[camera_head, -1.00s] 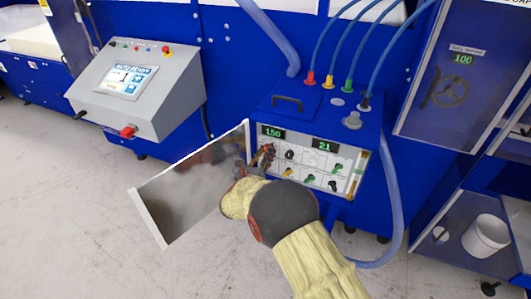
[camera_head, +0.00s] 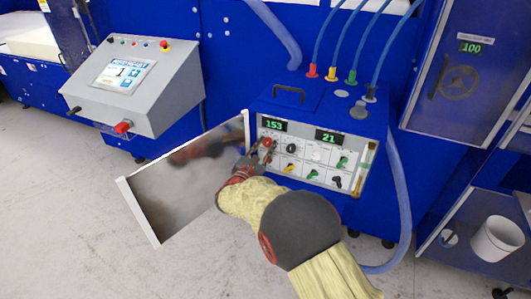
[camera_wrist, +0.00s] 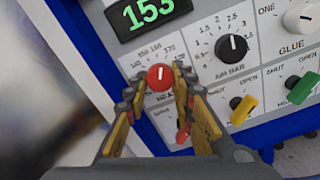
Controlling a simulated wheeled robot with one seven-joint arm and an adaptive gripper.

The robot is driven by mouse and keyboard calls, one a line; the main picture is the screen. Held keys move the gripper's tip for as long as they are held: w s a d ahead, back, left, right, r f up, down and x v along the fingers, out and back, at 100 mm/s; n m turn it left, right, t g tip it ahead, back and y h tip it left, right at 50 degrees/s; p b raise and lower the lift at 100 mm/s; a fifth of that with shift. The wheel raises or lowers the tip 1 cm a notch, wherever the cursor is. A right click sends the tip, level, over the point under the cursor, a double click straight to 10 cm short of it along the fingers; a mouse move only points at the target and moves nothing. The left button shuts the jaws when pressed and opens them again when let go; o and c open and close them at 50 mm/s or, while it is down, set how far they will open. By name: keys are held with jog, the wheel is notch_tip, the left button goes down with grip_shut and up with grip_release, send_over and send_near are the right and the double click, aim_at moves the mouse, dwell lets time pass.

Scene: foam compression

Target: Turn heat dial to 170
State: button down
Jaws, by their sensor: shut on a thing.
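The red heat dial (camera_wrist: 160,77) is at the upper left of the control panel, and it also shows in the head view (camera_head: 267,142). Its white pointer line points nearly straight up in the wrist view. The green display (camera_wrist: 148,12) above it reads 153, also seen in the head view (camera_head: 274,125). My gripper (camera_wrist: 158,88) has its two fingers on either side of the red dial and is shut on it. In the head view my gripper (camera_head: 261,151) reaches the panel from below.
A black air bar dial (camera_wrist: 231,47) sits right of the heat dial. Yellow (camera_wrist: 242,109) and green (camera_wrist: 301,88) valve handles are lower right. The open panel door (camera_head: 185,180) stands close on the left of my arm. A second display (camera_head: 328,137) reads 21.

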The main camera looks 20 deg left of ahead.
jog(key=shift+f+m+b, duration=0.1)
jog(key=shift+m+b, duration=1.4)
jog(key=c, duration=1.5)
grip_release()
jog(key=s+a, duration=0.1)
jog(key=s, duration=1.1)
